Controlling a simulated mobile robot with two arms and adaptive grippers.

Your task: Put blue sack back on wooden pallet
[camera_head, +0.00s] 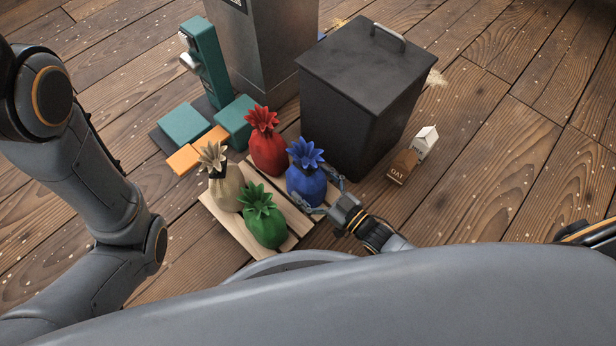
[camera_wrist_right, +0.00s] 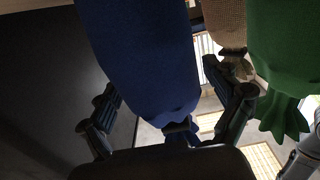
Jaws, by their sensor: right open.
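The blue sack (camera_head: 306,184) stands upright at the right corner of the wooden pallet (camera_head: 298,221), its tied top fanned out. My right gripper (camera_head: 318,193) is open, with one finger on each side of the blue sack. In the right wrist view the blue sack (camera_wrist_right: 140,60) fills the space between the two spread fingers (camera_wrist_right: 165,100); I cannot tell whether they touch it. My left arm shows at the left, but its gripper is out of view.
Red (camera_head: 268,152), beige (camera_head: 227,190) and green (camera_head: 264,226) sacks share the pallet. A black lidded bin (camera_head: 350,110) stands close behind the blue sack. An oat carton (camera_head: 403,165) is right of it. Teal and orange blocks (camera_head: 184,123) lie behind left.

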